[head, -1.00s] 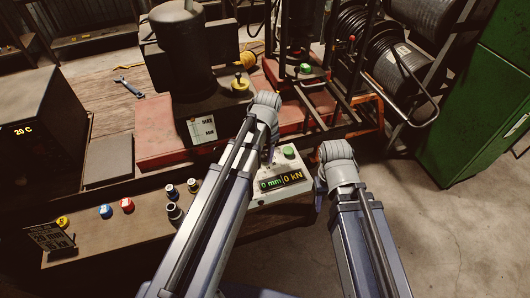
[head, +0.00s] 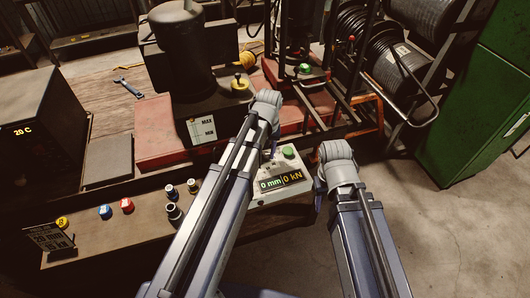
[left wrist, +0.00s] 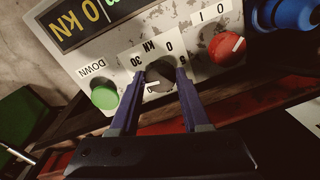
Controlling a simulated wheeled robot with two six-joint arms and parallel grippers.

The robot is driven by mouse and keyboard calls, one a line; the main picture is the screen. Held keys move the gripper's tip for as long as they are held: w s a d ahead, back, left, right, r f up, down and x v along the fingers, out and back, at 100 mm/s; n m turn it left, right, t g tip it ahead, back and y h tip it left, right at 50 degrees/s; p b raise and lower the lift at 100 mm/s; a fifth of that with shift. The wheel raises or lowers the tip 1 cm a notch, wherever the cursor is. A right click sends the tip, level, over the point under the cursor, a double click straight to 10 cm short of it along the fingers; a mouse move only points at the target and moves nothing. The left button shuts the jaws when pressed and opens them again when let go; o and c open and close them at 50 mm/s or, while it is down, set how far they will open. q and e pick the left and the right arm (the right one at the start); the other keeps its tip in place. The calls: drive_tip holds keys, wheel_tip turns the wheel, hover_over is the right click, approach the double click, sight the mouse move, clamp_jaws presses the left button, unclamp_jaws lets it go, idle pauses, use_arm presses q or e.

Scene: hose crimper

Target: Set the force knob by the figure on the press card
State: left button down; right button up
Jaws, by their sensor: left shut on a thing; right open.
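The force knob (left wrist: 158,78) is a dark grey dial on the pale control panel (left wrist: 190,38). In the left wrist view, the fingers of my left gripper (left wrist: 162,76) stand on both sides of it and are shut on it. A small white mark shows on the knob; the scale around it is upside down and partly covered. The panel display (head: 281,181) reads 0 mm and 0 kN. The dark press card (head: 52,238) stands at the far left; its figures are too small to read surely. My right gripper (head: 321,193) is open and empty, right of the panel.
A red switch knob (left wrist: 227,48) sits beside the force knob, and a green DOWN button (left wrist: 104,96) on its other side. Several fittings (head: 173,211) and coloured caps (head: 127,205) stand on the bench. Open floor lies right of my right arm.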

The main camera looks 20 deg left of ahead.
sight(266, 155)
use_arm(q)
drive_tip(key=shift+n, duration=0.7)
drive_tip(key=shift+c, duration=1.8)
unclamp_jaws()
wheel_tip(266, 155, up, 8)
drive_tip(key=p, duration=0.8)
drive_tip(key=shift+w+d, duration=0.1)
drive_tip(key=shift+d, duration=0.05)
drive_tip(key=shift+f, duration=0.1)
